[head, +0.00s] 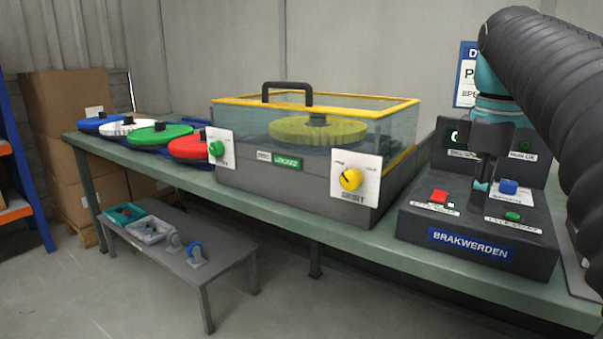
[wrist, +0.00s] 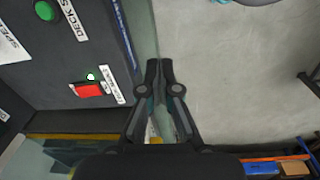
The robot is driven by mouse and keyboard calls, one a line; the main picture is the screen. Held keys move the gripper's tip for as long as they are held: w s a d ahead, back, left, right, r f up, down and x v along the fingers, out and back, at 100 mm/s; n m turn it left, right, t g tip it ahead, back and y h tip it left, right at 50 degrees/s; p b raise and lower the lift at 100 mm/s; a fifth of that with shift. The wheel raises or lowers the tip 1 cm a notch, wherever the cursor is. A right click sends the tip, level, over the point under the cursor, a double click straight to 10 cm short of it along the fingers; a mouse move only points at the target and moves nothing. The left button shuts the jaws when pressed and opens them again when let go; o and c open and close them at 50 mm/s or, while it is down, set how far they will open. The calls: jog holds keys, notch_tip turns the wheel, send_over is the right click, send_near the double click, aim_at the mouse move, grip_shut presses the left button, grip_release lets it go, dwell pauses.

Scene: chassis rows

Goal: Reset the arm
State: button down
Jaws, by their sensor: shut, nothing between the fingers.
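The console's red button (head: 439,196) also shows in the wrist view (wrist: 89,90). A blue button (head: 508,187) and a green button (head: 512,216) sit at its right side. Whether the gripper touches the console I cannot tell.
A clear-lidded case (head: 290,180) with a black handle and a yellow knob (head: 351,179) stands left of the console on the green bench (head: 340,246). Several coloured discs lie further left. A low grey table (head: 225,262) holds small parts. The floor in front is open.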

jog(key=s+a+f+m+t, duration=0.1)
jog(key=s+a+f+m, duration=0.2)
jog(key=f, duration=0.5)
jog(key=s+a+f+m+t, duration=0.2)
jog(key=s+a+f+m, duration=0.1)
jog(key=f, duration=0.4)
jog(key=s+a+f+m+t, duration=0.2)
jog(key=s+a+f+m, duration=0.2)
jog(key=f, duration=0.4)
jog(key=s+a, duration=0.1)
jog(key=s, duration=0.1)
jog(key=shift+s+f, duration=0.3)
jog(key=shift+s, duration=0.05)
